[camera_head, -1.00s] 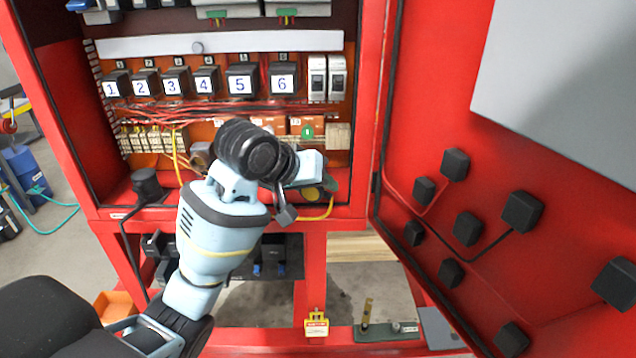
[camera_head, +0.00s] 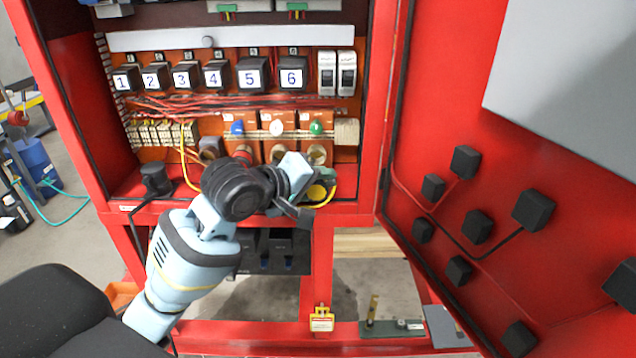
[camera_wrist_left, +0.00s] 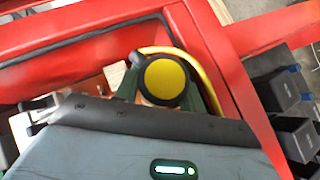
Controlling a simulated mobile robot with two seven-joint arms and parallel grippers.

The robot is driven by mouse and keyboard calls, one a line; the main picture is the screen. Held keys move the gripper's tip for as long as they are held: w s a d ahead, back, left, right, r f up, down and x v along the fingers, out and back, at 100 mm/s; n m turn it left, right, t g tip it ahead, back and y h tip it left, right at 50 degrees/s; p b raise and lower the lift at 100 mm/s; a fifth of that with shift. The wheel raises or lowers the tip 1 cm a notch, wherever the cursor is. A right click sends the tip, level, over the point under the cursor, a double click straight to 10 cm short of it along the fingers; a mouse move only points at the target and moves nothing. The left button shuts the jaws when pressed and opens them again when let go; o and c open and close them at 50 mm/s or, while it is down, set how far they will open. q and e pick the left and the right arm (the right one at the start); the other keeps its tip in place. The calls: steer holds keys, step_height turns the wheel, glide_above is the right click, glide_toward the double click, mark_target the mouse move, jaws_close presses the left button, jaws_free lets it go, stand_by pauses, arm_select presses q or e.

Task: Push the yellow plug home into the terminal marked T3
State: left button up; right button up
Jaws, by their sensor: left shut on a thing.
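The yellow plug (camera_head: 317,193) is round with a yellow cable, low in front of the red cabinet's bottom ledge. Its yellow face fills the middle of the left wrist view (camera_wrist_left: 165,82), with a dark ring around it. My left gripper (camera_head: 314,183) is shut on the plug; its greenish fingers lie on both sides of it in the wrist view. Above it are orange terminal blocks (camera_head: 278,120) with blue, white and green caps and round sockets below. The plug is apart from these sockets. I cannot read a T3 mark. My right gripper is not in view.
Numbered black switches (camera_head: 251,73) and red wiring sit above the terminals. A black connector (camera_head: 154,178) stands on the ledge at left. The open red door (camera_head: 440,90) with black boxes bounds the right side.

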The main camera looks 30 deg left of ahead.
mark_target(321, 161)
arm_select(q)
steer(key=shift+w, duration=0.1)
steer(key=shift+w+a, duration=0.4)
steer(key=shift+w, duration=0.35)
steer(key=shift+w+a, duration=0.35)
steer(key=shift+w, duration=0.45)
steer(key=shift+w+a, duration=0.4)
steer(key=shift+w, duration=0.35)
steer(key=shift+w+a, duration=0.4)
steer(key=shift+w, duration=0.4)
steer(key=shift+w+a, duration=0.35)
steer(key=shift+w, duration=0.45)
steer(key=o, duration=1)
steer(key=shift+o, duration=0.2)
steer(key=shift+s, duration=0.15)
steer(key=shift+s+a, duration=0.15)
steer(key=shift+s, duration=0.1)
steer(key=v, duration=0.7)
steer(key=shift+r, duration=0.25)
